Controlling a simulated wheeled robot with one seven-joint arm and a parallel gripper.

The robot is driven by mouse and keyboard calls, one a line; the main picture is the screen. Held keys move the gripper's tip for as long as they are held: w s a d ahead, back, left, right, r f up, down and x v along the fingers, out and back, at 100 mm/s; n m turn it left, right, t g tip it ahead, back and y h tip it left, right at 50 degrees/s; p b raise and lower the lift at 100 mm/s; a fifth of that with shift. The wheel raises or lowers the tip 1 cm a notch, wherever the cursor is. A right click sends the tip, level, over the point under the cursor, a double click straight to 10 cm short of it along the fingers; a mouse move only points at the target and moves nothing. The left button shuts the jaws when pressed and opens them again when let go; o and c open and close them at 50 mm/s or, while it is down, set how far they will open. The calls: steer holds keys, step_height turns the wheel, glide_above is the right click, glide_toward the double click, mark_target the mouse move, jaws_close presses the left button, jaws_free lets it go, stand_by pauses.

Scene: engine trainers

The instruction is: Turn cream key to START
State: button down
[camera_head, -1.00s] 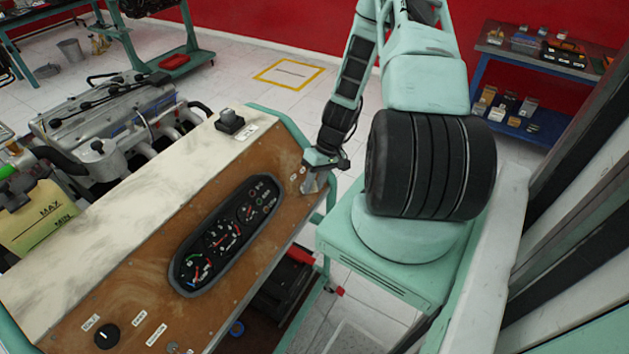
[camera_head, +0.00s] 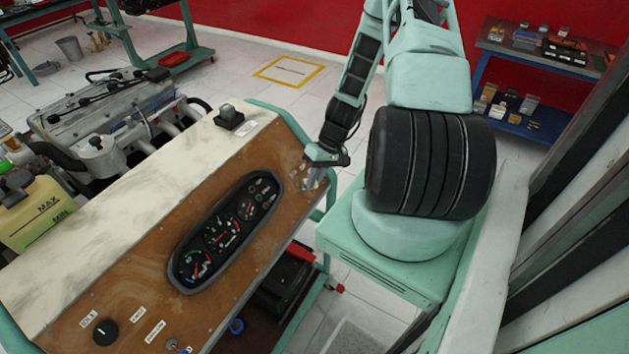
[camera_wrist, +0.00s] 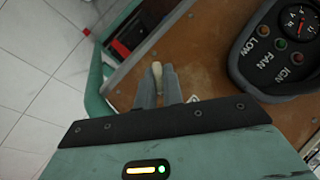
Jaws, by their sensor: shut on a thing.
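The cream key (camera_wrist: 156,75) shows in the wrist view as a small pale head between my two grey fingers. It stands at the brown panel (camera_wrist: 208,80), near the panel's edge. My gripper (camera_wrist: 157,82) is shut on the key, with a finger on each side of it. In the head view my gripper (camera_head: 313,178) is at the panel's upper right corner, and the key is too small to make out there. The key's exact angle and any START mark are hidden by the fingers and the gripper body.
A black gauge cluster (camera_head: 222,232) sits on the panel beside my gripper, with FAN and IGN labels by its lamps in the wrist view. A black knob (camera_head: 105,333) is at the panel's lower left. A green frame rail (camera_head: 290,125) runs close behind the gripper.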

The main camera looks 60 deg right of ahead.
steer(key=shift+d+f+m+t+y+b, duration=0.15)
steer(key=shift+m+t+y+b, duration=0.1)
steer(key=shift+m+y+b, duration=0.3)
steer(key=shift+f+m+t+y+b, duration=0.1)
steer(key=shift+m+t+y+b, duration=0.15)
steer(key=shift+m+y+b, duration=0.3)
steer(key=shift+s+m+t+y+b, duration=0.15)
steer(key=shift+m+t+y+b, duration=0.7)
steer(key=shift+m, duration=0.75)
steer(key=shift+r, duration=0.1)
steer(key=c, duration=1.5)
jaws_free()
steer(key=shift+b+v, duration=2.25)
steer(key=shift+v, duration=6.5)
